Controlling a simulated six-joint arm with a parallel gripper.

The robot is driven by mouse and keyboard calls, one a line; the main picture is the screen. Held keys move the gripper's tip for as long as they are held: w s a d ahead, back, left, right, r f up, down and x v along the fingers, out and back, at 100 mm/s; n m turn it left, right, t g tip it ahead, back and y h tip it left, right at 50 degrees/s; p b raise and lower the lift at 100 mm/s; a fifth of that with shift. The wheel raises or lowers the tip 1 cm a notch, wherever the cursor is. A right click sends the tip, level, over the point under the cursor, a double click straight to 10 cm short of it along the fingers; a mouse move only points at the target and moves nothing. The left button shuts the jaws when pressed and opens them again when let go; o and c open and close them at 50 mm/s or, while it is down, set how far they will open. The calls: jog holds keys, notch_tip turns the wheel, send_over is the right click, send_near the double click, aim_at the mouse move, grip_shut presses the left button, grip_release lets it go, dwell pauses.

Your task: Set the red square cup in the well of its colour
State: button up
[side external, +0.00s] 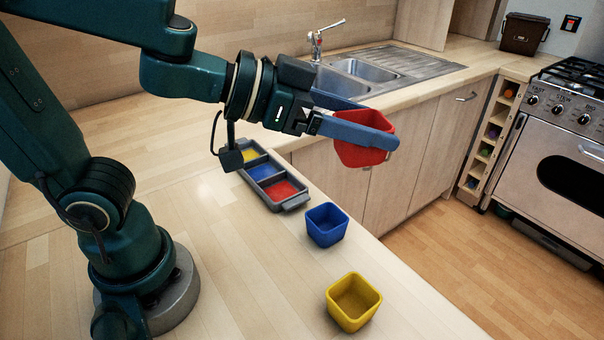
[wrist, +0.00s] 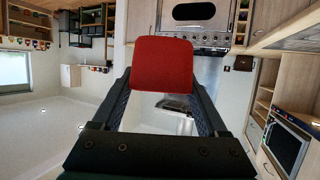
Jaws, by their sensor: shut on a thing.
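The red square cup (side external: 365,152) is held in the air between the fingers of my gripper (side external: 372,134), above and beyond the counter's edge. It also shows in the wrist view (wrist: 163,66) between the two fingertips (wrist: 161,78). My gripper is shut on it. The grey tray (side external: 294,203) lies on the counter, left of and below the held cup. Its wells run in a row: yellow (side external: 250,154) at the far end, blue (side external: 264,171) in the middle, and red (side external: 282,190) at the near end. The visible wells are empty.
A blue square cup (side external: 326,225) stands on the counter right of the tray. A yellow square cup (side external: 353,302) stands nearer the front. The sink (side external: 362,70) lies behind, and the cooker (side external: 565,150) stands far right.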

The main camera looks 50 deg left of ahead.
jog(key=shift+f, duration=0.1)
jog(key=shift+s+d+f+n+y, duration=0.2)
jog(key=shift+s+f+n+y, duration=0.1)
jog(key=shift+y, duration=0.1)
jog(key=shift+a+f+n+t+y, duration=0.3)
jog(key=shift+a+f+n+y, duration=0.05)
jog(key=shift+n+y, duration=0.15)
jog(key=s+a+f+n+g+y, duration=0.25)
jog(key=a+n+y, duration=0.3)
jog(key=a, duration=0.35)
jog(key=s+a+f+n+g+y, duration=0.25)
jog(key=a+n+y, duration=0.3)
jog(key=a, duration=0.35)
jog(key=s+a+f+n+g+y, duration=0.25)
jog(key=a+n+y, duration=0.3)
jog(key=a, duration=0.45)
jog(key=w+d+f, duration=0.3)
jog(key=w+d, duration=0.1)
jog(key=w+d+f, duration=0.4)
jog(key=shift+w+d+f, duration=0.2)
jog(key=shift+f, duration=2.05)
